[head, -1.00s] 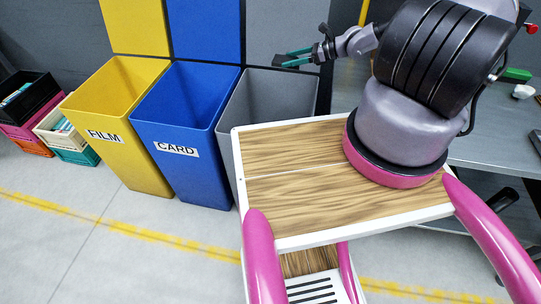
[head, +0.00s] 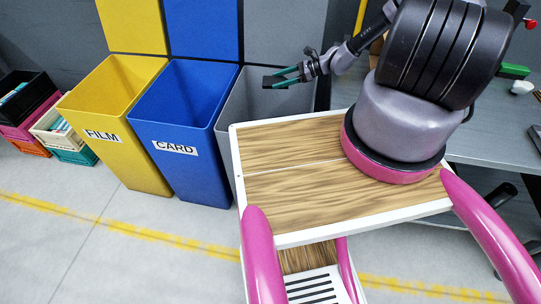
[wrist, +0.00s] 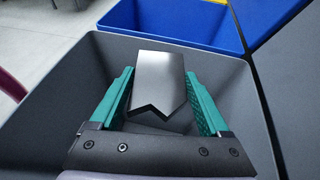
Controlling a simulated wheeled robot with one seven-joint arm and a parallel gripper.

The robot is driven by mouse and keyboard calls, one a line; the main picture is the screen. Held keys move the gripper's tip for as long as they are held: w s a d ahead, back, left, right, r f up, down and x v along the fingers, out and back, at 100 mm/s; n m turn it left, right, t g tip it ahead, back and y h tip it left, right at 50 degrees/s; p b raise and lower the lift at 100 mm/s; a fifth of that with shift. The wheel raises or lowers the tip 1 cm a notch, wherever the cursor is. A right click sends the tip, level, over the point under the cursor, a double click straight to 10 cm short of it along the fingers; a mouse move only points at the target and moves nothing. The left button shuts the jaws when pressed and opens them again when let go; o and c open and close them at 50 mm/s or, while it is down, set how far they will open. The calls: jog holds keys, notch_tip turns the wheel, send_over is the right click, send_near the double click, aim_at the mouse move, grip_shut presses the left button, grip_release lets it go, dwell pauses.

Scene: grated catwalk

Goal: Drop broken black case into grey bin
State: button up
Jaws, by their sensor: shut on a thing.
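The broken black case (wrist: 158,80) is between the teal fingers of my gripper (wrist: 160,100) in the wrist view, with a jagged notch at its near edge. My gripper is shut on it. In the head view my gripper (head: 281,77) is over the opening of the grey bin (head: 243,108), and the case shows as a small dark shape there. In the wrist view the grey bin (wrist: 60,110) lies below and around the case, with its walls on both sides.
The blue CARD bin (head: 200,110) stands directly left of the grey bin, and the yellow FILM bin (head: 125,120) is further left. Stacked crates (head: 30,105) are at far left. A grey bench (head: 490,140) with small items is at right.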

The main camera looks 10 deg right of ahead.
jog(key=shift+f, duration=0.5)
jog(key=o, duration=1.2)
jog(key=shift+r, duration=0.1)
notch_tip(320, 180, up, 10)
jog(key=shift+f, duration=0.1)
